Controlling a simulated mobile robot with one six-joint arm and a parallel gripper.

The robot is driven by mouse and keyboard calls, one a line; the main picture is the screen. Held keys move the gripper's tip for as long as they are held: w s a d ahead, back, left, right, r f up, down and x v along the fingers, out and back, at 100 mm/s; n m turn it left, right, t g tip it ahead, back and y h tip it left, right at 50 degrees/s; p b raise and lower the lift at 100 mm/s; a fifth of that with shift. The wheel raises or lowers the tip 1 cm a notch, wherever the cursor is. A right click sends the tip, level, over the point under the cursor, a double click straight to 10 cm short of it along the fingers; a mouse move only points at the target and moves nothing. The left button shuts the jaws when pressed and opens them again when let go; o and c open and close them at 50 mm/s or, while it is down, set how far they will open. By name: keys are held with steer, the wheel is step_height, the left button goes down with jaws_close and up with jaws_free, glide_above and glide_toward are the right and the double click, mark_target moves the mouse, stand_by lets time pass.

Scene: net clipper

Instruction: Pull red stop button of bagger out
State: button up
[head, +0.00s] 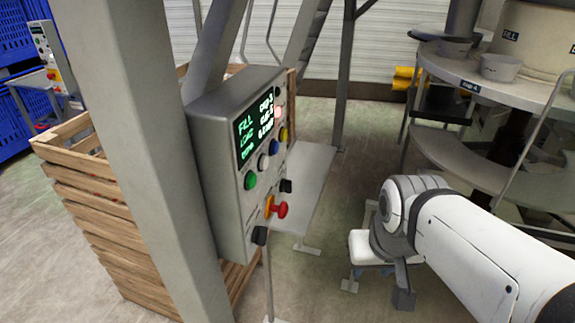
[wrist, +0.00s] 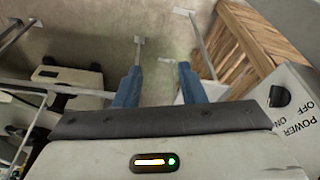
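The bagger's grey control panel (head: 232,185) stands on a post in the middle of the head view. Its red stop button (head: 281,210) sits on a yellow base (head: 269,206) low on the panel's face, between black knobs. Whether it is pressed in or out is too small to tell. My arm reaches in from the right and ends to the right of the panel, clear of the button. In the wrist view my gripper (wrist: 160,71) has its two blue fingers apart with nothing between them.
A slatted wooden crate (head: 95,215) stands behind the panel and a thick grey post (head: 130,120). A round metal table (head: 525,88) stands at the right. Another panel with a red button (head: 56,87) is far left.

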steer(key=shift+w+a, duration=0.1)
steer(key=shift+w, duration=0.1)
steer(key=shift+o, duration=0.4)
steer(key=shift+s+a, duration=0.1)
steer(key=shift+o, duration=0.8)
steer(key=shift+a+f, duration=0.1)
steer(key=shift+f, duration=0.1)
steer(key=shift+o, duration=1.4)
steer(key=a+f+m+g+y+b, duration=0.2)
steer(key=a+f+m+y+b, duration=0.1)
steer(key=a+f+m, duration=0.1)
steer(key=shift+a+f+g+y+b, duration=0.35)
steer(key=shift+a+f+g+y, duration=0.05)
steer(key=shift+a+f, duration=0.1)
steer(key=m+t+y+b, duration=0.6)
steer(key=m+y+b, duration=0.2)
steer(key=m+y, duration=0.6)
glide_toward(286, 212)
steer(key=x, duration=0.3)
steer(key=shift+m+h, duration=0.4)
steer(key=p+x, duration=0.1)
steer(key=x, duration=0.6)
steer(key=shift+a+r, duration=0.2)
steer(key=shift+a, duration=0.15)
